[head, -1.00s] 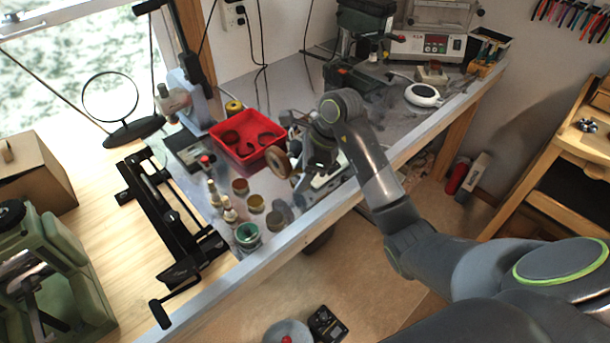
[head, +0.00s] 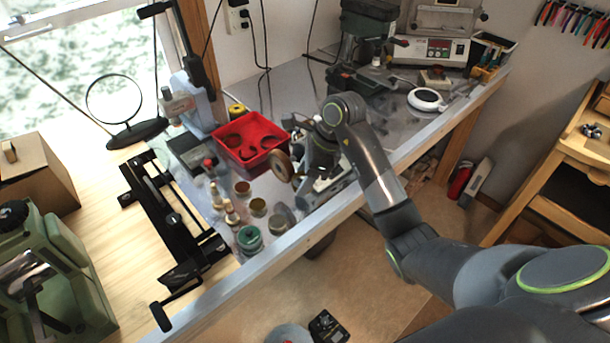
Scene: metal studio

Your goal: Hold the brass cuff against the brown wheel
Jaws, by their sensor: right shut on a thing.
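The brown wheel (head: 281,165) is a round disc on the left side of a small machine on the grey workbench, just right of the red tray. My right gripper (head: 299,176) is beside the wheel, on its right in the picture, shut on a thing. Its fingertips and the brass cuff are too small and too much covered by my right wrist to make out. Whether the cuff touches the wheel cannot be told. My left gripper is not in view.
The red tray (head: 262,139) with dark rings stands left of the wheel. Several small jars and bottles, among them a green jar (head: 249,238), stand near the bench's front edge.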

